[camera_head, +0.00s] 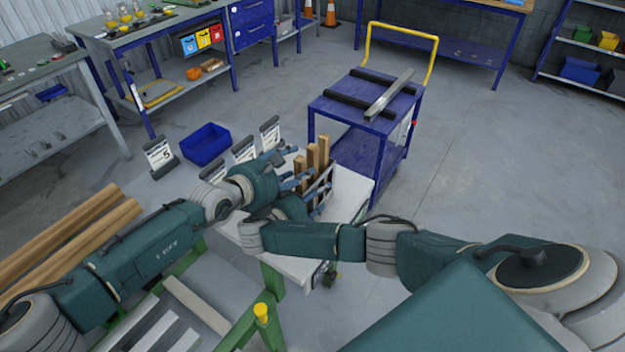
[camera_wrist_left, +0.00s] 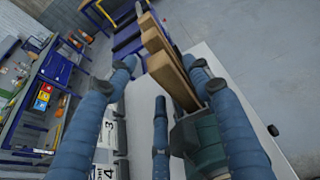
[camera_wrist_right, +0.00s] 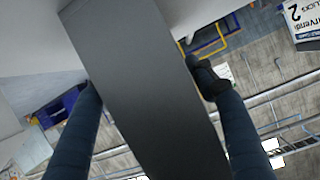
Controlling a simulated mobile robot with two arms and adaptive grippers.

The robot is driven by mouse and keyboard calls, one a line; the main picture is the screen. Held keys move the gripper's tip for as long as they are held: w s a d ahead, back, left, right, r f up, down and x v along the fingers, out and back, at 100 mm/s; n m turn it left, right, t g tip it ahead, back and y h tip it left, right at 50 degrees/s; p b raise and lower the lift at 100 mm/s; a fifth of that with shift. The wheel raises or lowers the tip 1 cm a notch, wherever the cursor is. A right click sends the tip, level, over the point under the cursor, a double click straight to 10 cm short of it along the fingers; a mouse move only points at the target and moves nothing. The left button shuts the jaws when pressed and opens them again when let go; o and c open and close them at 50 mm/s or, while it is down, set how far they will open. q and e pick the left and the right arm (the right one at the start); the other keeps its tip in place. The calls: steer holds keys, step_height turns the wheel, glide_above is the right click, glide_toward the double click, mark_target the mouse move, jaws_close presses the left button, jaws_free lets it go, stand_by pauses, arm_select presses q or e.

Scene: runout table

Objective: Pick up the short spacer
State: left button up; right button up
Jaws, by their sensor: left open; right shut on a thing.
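Three wooden blocks of differing height stand close together on the white-topped table (camera_head: 352,190). The shortest-looking block (camera_head: 299,165) is at the left of the row in the head view, and I take it as the short spacer. The blocks (camera_wrist_left: 172,78) also show in the left wrist view. My left gripper (camera_head: 291,168) is open beside the blocks, its fingers spread either side of the row in its wrist view. My right gripper (camera_head: 317,193) is just below it, shut on a dark grey flat bar (camera_wrist_right: 140,85). The bar's far end is out of frame.
A blue cart (camera_head: 345,108) with a yellow handle stands just behind the table, bearing dark rails and a grey bar. Number signs (camera_head: 244,149) and a blue bin (camera_head: 205,145) are at the left. Open floor lies to the right. The two grippers are very close together.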

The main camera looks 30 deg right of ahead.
mark_target(313, 180)
arm_select(q)
steer(key=shift+s+x, duration=0.1)
steer(key=shift+x, duration=0.6)
steer(key=shift+s+x, duration=0.15)
steer(key=shift+x, duration=0.6)
steer(key=shift+w+d+r, duration=0.1)
steer(key=shift+w+d, duration=0.1)
steer(key=shift+d, duration=0.3)
steer(key=shift+x, duration=0.8)
steer(key=shift+c, duration=0.2)
jaws_close()
